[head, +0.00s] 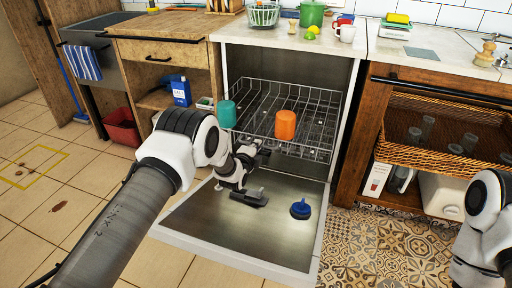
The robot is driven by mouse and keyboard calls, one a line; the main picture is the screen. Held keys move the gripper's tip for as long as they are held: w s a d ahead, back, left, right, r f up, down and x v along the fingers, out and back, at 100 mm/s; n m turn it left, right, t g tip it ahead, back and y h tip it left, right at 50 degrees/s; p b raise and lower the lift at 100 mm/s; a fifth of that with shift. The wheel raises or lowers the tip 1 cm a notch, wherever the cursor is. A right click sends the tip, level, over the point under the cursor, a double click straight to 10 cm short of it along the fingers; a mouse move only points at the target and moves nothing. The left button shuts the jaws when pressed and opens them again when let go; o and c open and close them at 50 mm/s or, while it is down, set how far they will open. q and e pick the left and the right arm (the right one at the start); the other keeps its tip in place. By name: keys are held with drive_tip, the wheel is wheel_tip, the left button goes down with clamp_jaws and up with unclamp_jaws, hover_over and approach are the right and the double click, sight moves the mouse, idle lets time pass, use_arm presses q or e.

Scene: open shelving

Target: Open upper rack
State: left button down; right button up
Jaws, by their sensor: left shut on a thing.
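The dishwasher stands open, its door (212,222) folded down flat. A grey wire rack (318,122) shows in the opening. It holds an orange cup (285,125) in the middle and a teal cup (226,115) at its left. My left gripper (262,153) is at the rack's lower front edge, left of the orange cup, and is shut on the rack. The exact contact is small and partly hidden by my wrist. My right arm shows at the right edge, but its gripper is out of view.
A blue object (300,209) lies on the door's right side. A wicker basket (440,125) with several glasses stands in the cabinet at right. A red bin (122,127) is on the floor at left. The counter (275,36) above holds a green pot (312,13).

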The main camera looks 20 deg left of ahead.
use_arm(q)
drive_tip(key=c, duration=1.2)
unclamp_jaws()
drive_tip(key=shift+c, duration=0.2)
drive_tip(key=v, duration=1.2)
